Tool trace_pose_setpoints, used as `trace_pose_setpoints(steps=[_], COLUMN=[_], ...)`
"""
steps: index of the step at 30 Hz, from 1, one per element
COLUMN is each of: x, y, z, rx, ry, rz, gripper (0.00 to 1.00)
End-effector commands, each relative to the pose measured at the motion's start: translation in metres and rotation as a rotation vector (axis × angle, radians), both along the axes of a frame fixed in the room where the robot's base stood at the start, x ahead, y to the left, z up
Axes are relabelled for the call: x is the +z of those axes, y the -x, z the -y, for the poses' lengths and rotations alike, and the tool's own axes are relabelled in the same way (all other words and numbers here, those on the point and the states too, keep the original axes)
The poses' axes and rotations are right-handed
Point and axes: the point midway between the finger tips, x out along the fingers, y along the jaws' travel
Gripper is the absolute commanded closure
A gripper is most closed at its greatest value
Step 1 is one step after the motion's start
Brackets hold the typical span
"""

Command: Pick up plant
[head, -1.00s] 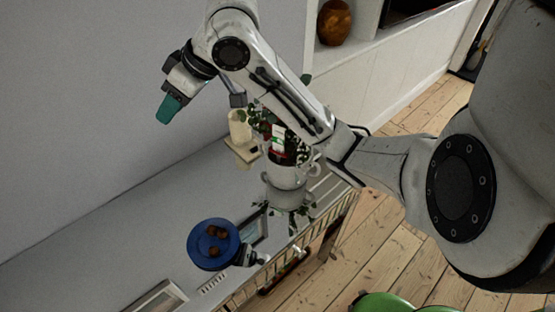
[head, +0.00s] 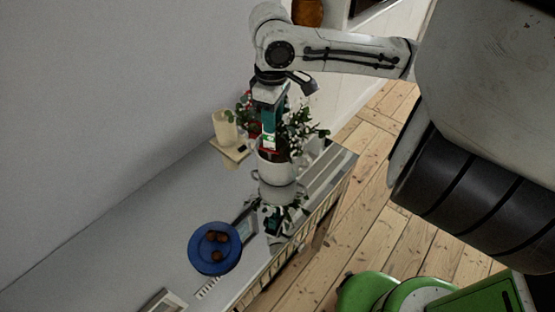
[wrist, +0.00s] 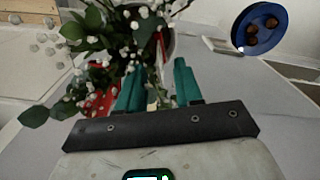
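The plant (head: 305,132) has dark green leaves, small white blooms and some red parts, and stands in a white pot (head: 276,170) on the glossy cabinet top. It also shows in the wrist view (wrist: 95,30), filling the upper left and middle. My gripper (head: 269,140) points down from above, with its teal fingers in front of or among the leaves, over the pot. In the wrist view my gripper (wrist: 160,75) has its two fingers apart, with foliage beyond and around them. Whether the fingers touch the plant cannot be told.
A blue plate (head: 215,262) with brown round items lies on the cabinet top (head: 110,270) toward the front. A cream candle (head: 224,128) on a small stand is left of the plant. A grey wall runs along the left; wooden floor (head: 375,245) lies right.

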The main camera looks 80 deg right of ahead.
Motion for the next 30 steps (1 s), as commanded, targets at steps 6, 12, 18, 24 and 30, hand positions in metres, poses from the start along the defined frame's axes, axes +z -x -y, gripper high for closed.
trace_pose_setpoints(steps=[6,12,18,24,30], x=[-0.015,-0.044,-0.059,-0.060,-0.060], y=[0.000,0.000,-0.001,-0.001,-0.001], z=[0.000,0.002,0.002,0.002,0.002], rx=[0.001,0.001,0.002,0.002,0.002], ry=[-0.001,-0.001,0.000,0.001,0.001], rz=[0.000,0.000,0.001,0.002,0.002], gripper=[0.65,0.65,0.65,0.65,0.83])
